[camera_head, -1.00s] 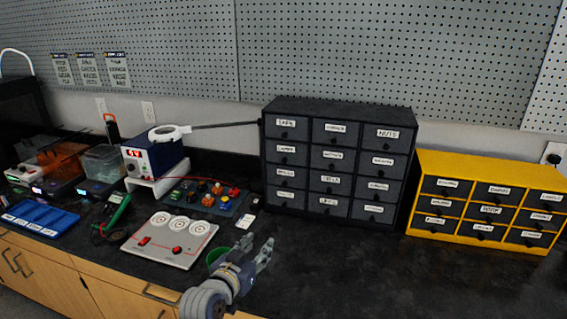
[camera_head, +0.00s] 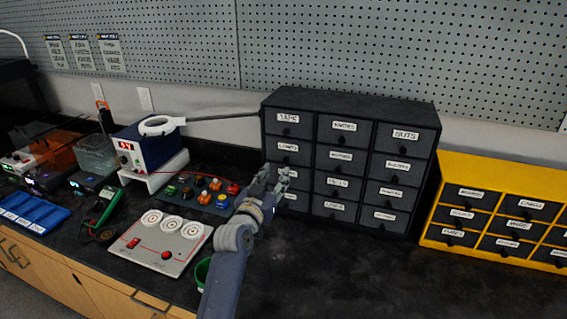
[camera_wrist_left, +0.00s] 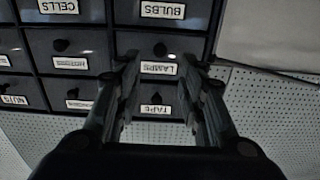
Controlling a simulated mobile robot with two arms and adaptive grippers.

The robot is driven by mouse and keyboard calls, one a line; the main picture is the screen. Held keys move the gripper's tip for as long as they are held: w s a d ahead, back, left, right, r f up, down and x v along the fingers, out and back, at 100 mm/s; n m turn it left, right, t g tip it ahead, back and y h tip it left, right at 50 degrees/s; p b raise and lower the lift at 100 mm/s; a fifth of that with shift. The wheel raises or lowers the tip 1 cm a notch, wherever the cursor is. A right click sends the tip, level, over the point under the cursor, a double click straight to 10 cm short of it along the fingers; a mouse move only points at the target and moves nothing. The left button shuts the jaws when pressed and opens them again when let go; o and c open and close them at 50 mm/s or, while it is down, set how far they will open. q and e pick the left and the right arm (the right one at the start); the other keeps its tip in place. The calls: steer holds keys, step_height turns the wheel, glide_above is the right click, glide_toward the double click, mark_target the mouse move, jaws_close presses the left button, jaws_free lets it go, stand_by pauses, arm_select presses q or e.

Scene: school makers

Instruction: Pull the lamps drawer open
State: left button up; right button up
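The lamps drawer (camera_head: 288,148) is in the left column of the dark drawer cabinet (camera_head: 350,105), just under the tape drawer (camera_head: 288,122). It looks shut. My left gripper (camera_head: 277,178) is in front of the cabinet's lower left side, its fingers pointing at the drawers. The left wrist view is upside down. There the lamps drawer (camera_wrist_left: 158,68), with its label and round knob (camera_wrist_left: 160,49), shows between the two spread fingers (camera_wrist_left: 160,80). The gripper is open and empty, and looks apart from the knob. My right gripper is not in view.
A yellow drawer cabinet (camera_head: 452,165) stands to the right. A magnifier arm (camera_head: 230,115) reaches to the dark cabinet's left side. The counter (camera_head: 340,270) in front is clear.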

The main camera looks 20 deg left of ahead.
mark_target(285, 161)
arm_select(q)
steer(key=w, duration=0.6)
steer(key=shift+w+d+f, duration=0.1)
steer(key=shift+w, duration=0.7)
steer(key=shift+c, duration=0.6)
jaws_close()
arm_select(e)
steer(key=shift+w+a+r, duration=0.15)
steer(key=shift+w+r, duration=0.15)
